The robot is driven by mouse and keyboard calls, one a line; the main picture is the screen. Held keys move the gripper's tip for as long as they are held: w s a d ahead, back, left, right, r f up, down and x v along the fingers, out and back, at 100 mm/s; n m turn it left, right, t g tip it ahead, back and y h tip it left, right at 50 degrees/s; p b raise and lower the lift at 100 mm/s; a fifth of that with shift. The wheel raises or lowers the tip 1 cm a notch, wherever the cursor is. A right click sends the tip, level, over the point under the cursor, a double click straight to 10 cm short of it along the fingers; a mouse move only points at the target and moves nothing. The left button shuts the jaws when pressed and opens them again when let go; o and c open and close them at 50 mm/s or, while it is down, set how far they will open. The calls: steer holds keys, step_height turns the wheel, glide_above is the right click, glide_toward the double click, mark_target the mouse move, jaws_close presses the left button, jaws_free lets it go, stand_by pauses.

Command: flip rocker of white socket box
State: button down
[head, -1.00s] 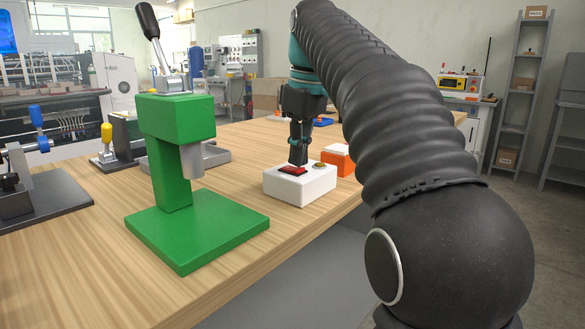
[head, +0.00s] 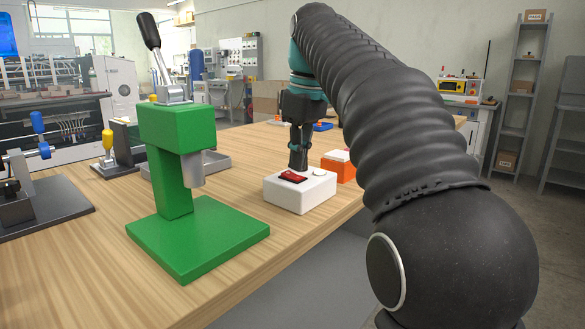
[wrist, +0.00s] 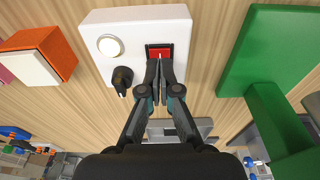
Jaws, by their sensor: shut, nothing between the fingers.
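The white socket box (head: 302,195) sits on the wooden table, right of the green press; it also shows in the wrist view (wrist: 136,22). Its red rocker (head: 292,176) is on top and appears tilted, in a dark frame. In the wrist view the rocker (wrist: 160,51) lies just beyond my fingertips. A round pale disc (wrist: 109,46) and a black knob (wrist: 122,80) are also on the box.
The green press (head: 178,130) with its lever stands left of the box. An orange box with a white top (head: 340,168) is close behind it on the right. A grey tray (head: 205,162) lies behind the press. Table between press and box is clear.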

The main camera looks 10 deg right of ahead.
mark_target(298, 177)
steer(key=shift+r+p, duration=1)
steer(key=shift+r, duration=1.8)
